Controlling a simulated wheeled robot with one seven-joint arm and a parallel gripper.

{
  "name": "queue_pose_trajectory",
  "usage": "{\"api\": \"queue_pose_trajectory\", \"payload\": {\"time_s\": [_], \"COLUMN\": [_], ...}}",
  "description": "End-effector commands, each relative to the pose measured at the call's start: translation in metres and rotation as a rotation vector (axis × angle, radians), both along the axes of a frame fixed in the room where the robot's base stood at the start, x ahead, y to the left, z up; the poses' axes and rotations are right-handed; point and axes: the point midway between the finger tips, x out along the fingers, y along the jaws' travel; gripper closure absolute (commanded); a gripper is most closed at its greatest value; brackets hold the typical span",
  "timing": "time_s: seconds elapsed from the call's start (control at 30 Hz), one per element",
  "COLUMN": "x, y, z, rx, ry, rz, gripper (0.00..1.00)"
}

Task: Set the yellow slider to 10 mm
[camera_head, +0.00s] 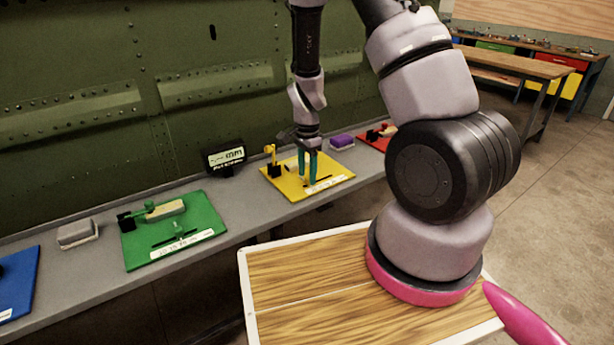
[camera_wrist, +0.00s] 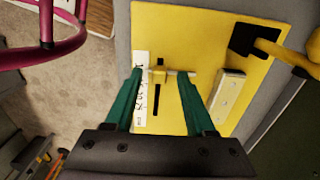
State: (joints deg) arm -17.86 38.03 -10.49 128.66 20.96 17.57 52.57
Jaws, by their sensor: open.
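The yellow board (camera_head: 336,178) lies on the grey bench, and it fills much of the wrist view (camera_wrist: 205,20). In the wrist view the yellow slider (camera_wrist: 158,76) sits across a dark slot (camera_wrist: 157,98), beside a white scale strip (camera_wrist: 141,90) whose marks I cannot read clearly. My gripper (camera_head: 308,180) is over the board with its teal fingers pointing down. In the wrist view the open fingers (camera_wrist: 158,72) stand on either side of the slider, apart from each other. I cannot tell whether either finger touches it.
A yellow clamp (camera_wrist: 268,47) on a black base and a pale block (camera_wrist: 229,95) are on the same board. A dark display (camera_head: 225,158) stands left of it on the bench. A green board (camera_head: 205,222), purple block (camera_head: 342,141) and red board (camera_head: 374,141) are nearby.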

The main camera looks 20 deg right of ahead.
Motion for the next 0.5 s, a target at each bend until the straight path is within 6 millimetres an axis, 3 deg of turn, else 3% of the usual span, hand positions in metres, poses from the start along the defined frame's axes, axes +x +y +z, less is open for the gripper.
{"api": "queue_pose_trajectory", "payload": {"time_s": [0.3, 0.5], "x": [0.001, 0.000], "y": [0.002, 0.002], "z": [0.065, 0.089], "rx": [0.002, 0.002], "ry": [-0.005, -0.002], "rz": [0.004, 0.003], "gripper": [0.45, 0.45]}}
